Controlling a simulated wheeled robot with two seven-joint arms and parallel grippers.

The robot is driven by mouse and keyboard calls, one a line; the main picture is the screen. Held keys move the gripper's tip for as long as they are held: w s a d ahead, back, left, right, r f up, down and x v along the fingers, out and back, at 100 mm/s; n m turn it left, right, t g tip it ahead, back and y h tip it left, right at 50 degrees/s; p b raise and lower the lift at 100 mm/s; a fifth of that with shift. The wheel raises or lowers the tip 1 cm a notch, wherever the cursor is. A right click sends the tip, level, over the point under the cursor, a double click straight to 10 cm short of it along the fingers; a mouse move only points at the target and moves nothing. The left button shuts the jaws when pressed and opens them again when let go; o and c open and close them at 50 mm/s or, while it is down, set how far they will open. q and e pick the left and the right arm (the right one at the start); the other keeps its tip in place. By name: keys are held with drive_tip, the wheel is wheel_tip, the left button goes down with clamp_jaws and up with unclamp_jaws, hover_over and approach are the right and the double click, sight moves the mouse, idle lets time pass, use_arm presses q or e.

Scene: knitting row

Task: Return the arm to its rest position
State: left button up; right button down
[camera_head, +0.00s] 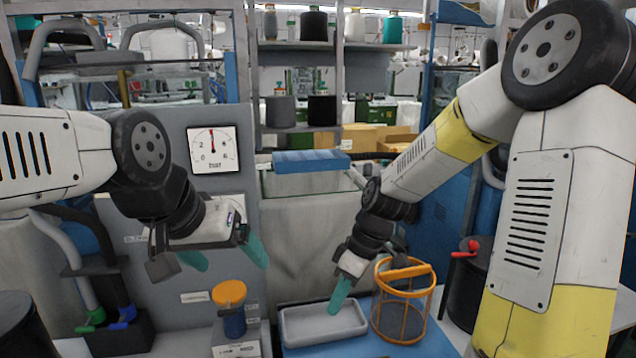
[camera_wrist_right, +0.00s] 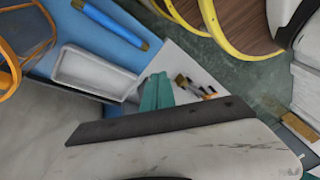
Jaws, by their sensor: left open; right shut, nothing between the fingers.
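My right arm reaches in from the right in the head view. Its gripper (camera_head: 341,294) has green fingertips, is shut and empty, and hangs tilted down over the grey tray (camera_head: 300,330). The shut green fingers also show in the right wrist view (camera_wrist_right: 158,92), with the tray (camera_wrist_right: 85,75) to their left. My left gripper (camera_head: 225,258) is open and empty at the left of the head view. Its two green fingers are apart, above and left of an orange-topped blue jar (camera_head: 232,310).
An orange-rimmed mesh basket (camera_head: 405,310) stands right of the tray on a blue surface (camera_head: 437,345). A black drum with a red handle (camera_head: 466,248) is further right. A gauge panel (camera_head: 213,149) stands behind my left arm. A blue bar (camera_head: 312,161) crosses the back.

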drive_tip(key=s+d+r+m+t+h, duration=0.1)
drive_tip(key=s+d+r+m+t, duration=0.2)
drive_tip(key=r, duration=0.6)
drive_tip(key=s+d+r+m+t+h, duration=0.1)
drive_tip(key=s+d+r+m+t, duration=0.3)
drive_tip(key=s+d+r+m, duration=0.3)
drive_tip(key=shift+d+r+m, duration=0.15)
drive_tip(key=shift+r+m, duration=0.8)
drive_tip(key=shift+m, duration=0.15)
